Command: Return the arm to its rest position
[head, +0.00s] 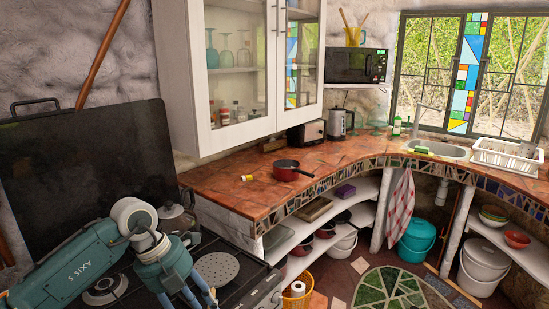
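My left arm (70,265) comes in from the lower left, teal with white joints, over the stove. Its wrist (165,258) points down. Part of my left gripper (188,294) shows at the bottom edge, but its fingertips are cut off, so I cannot tell whether it is open or shut. I see nothing held in the part that shows. My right arm and gripper are not in view.
The stove (235,293) lies below my arm, with a pot (177,219) close to the wrist and a raised dark lid (85,160) behind. A red saucepan (290,171) and a small yellow-ended item (248,178) sit on the counter (225,190). A cabinet (180,80) hangs above.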

